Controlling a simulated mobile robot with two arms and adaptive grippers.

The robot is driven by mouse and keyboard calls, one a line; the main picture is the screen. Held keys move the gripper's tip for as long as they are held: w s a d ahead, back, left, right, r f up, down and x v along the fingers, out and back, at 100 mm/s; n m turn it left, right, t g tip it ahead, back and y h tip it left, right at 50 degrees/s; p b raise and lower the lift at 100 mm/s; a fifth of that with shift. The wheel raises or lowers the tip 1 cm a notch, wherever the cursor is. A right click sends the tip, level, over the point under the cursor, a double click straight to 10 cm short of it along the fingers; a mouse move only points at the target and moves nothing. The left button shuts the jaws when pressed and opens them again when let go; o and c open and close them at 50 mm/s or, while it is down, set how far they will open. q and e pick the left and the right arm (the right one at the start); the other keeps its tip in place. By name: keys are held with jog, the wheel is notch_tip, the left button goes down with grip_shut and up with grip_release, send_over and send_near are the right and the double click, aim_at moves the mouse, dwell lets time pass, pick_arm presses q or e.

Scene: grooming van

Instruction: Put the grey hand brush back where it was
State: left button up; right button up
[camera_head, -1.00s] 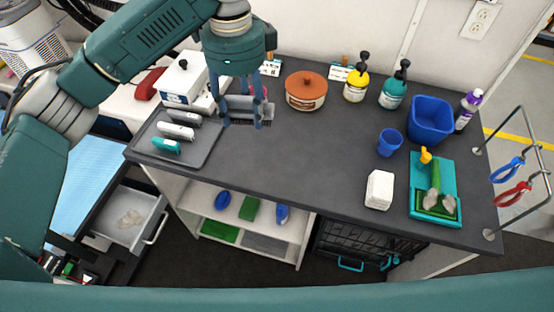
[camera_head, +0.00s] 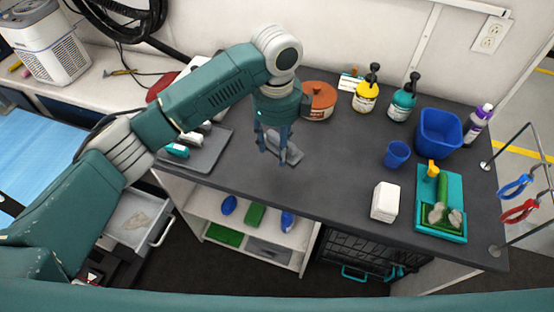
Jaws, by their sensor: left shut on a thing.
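The grey hand brush (camera_head: 291,153) is in my left gripper (camera_head: 276,150), whose fingers are shut on it over the dark counter (camera_head: 330,190). The fingers hide part of the brush. I cannot tell whether it touches the counter or hangs just above it. On the white shelf (camera_head: 302,238) below the counter are a blue oval thing (camera_head: 229,204), a green block (camera_head: 255,213) and a blue brush-like thing (camera_head: 287,221). A green mat (camera_head: 223,235) and a grey mat (camera_head: 270,250) lie lower down. My right gripper is not in view.
A grey tray (camera_head: 213,152) with clippers (camera_head: 177,150) lies left of the gripper, partly behind my arm. An orange-lidded pot (camera_head: 319,101) stands close behind. A white block (camera_head: 385,201), a blue cup (camera_head: 397,154) and a teal tray (camera_head: 452,190) stand right. The front middle counter is clear.

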aim_at(277, 140)
pick_arm(q)
notch_tip(277, 140, down, 7)
jog(key=shift+r+p, duration=0.2)
jog(key=shift+p, duration=0.35)
jog(key=shift+f, duration=0.35)
jog(key=o, duration=1)
jog(key=shift+f, duration=0.15)
jog(key=shift+r, duration=0.55)
notch_tip(277, 140, up, 11)
jog(key=b, duration=0.3)
jog(key=shift+r, duration=0.15)
